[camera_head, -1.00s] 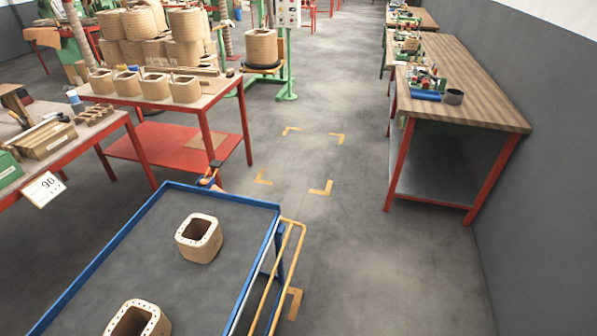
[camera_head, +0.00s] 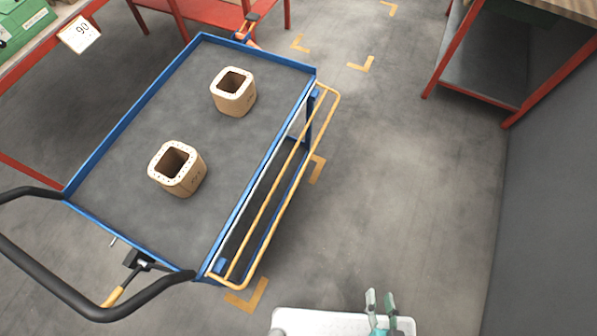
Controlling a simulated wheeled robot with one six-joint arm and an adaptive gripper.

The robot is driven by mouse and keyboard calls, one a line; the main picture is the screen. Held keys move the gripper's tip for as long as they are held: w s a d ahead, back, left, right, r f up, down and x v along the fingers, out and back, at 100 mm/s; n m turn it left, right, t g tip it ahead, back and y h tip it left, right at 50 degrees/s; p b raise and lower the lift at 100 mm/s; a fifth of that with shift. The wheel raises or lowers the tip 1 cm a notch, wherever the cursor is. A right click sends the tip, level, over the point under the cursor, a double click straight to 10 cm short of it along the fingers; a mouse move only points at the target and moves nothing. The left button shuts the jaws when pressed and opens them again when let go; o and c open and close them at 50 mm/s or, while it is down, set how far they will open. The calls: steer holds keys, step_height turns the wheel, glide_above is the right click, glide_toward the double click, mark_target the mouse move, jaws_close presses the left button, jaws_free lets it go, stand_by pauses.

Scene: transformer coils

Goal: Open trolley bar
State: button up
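The blue-rimmed trolley (camera_head: 110,135) fills the left and middle of the view. A yellow tubular bar (camera_head: 290,180) runs along its right side, hanging upright or slightly tilted against the side. I cannot tell how it is latched. A black push handle (camera_head: 60,285) is at the trolley's near left end. A black fitting with an orange lever (camera_head: 138,262) sits by the near edge. My gripper (camera_head: 380,299) is at the bottom, right of the trolley and apart from the bar. Its two grey-green fingers are apart with nothing between them.
Two coils, a far one (camera_head: 233,91) and a near one (camera_head: 177,168), stand on the trolley top. A red-legged workbench (camera_head: 470,60) is at the upper right beside a grey wall (camera_head: 555,200). The floor right of the trolley is clear. Yellow floor marks lie around it.

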steer(key=w+a+f+m+g+y, duration=0.1)
steer(key=w+a+f+y, duration=0.15)
steer(key=f, duration=0.35)
steer(key=w+a+f+m+g+y, duration=0.1)
steer(key=w+a+f+m+g, duration=0.1)
steer(key=w+f, duration=0.3)
steer(key=n+g+y, duration=0.2)
steer(key=g+y, duration=0.1)
steer(key=y, duration=1)
glide_toward(298, 178)
steer(key=x, duration=1)
steer(key=shift+f, duration=0.3)
jaws_close()
